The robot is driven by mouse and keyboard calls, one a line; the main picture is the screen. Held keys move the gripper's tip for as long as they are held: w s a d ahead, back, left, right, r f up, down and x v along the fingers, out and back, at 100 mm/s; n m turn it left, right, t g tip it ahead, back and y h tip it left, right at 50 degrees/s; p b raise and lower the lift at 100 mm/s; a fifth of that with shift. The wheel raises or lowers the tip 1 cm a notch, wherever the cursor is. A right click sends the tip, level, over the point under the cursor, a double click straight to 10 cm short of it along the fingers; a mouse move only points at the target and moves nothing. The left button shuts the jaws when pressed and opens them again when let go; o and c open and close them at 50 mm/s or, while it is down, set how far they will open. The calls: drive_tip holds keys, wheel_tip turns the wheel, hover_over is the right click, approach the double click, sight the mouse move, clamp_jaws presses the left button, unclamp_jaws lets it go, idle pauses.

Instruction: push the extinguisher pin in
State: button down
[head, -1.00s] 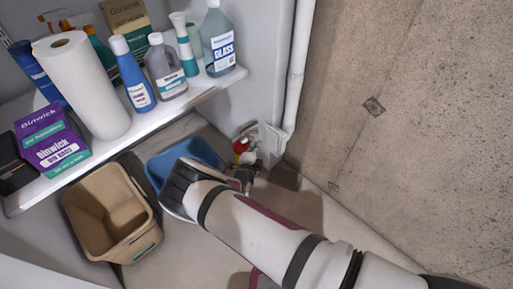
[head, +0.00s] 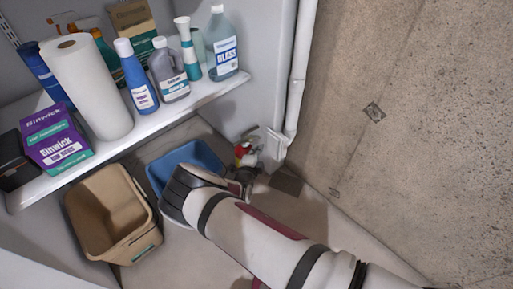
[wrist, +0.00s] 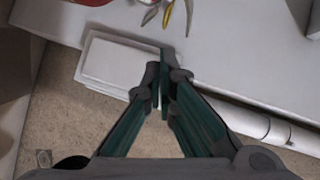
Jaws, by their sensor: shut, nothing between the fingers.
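A small red, white and yellow item (head: 243,151), which looks like the extinguisher, stands low in the corner by the wall in the head view. Its lower part is hard to make out behind my arm. My gripper (wrist: 162,78) is shut and empty in the wrist view, with its fingertips over a pale flat box. In the head view its dark fingers show only in part, just below the extinguisher. A yellow, red and metal piece (wrist: 166,12) shows at the top edge of the wrist view, beyond the fingertips. I cannot make out the pin.
A white pipe (head: 298,75) runs down the corner beside the concrete wall (head: 410,120). A blue bin (head: 186,155) and a tan bin (head: 108,210) stand on the floor at left. A shelf (head: 200,98) with bottles and a paper roll overhangs them.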

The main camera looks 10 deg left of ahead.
drive_tip(key=d+p+v, duration=0.1)
drive_tip(key=p+v, duration=0.2)
drive_tip(key=v, duration=0.8)
drive_tip(key=shift+p, duration=0.4)
drive_tip(key=shift+w+a+r, duration=0.1)
drive_tip(key=shift+r, duration=0.05)
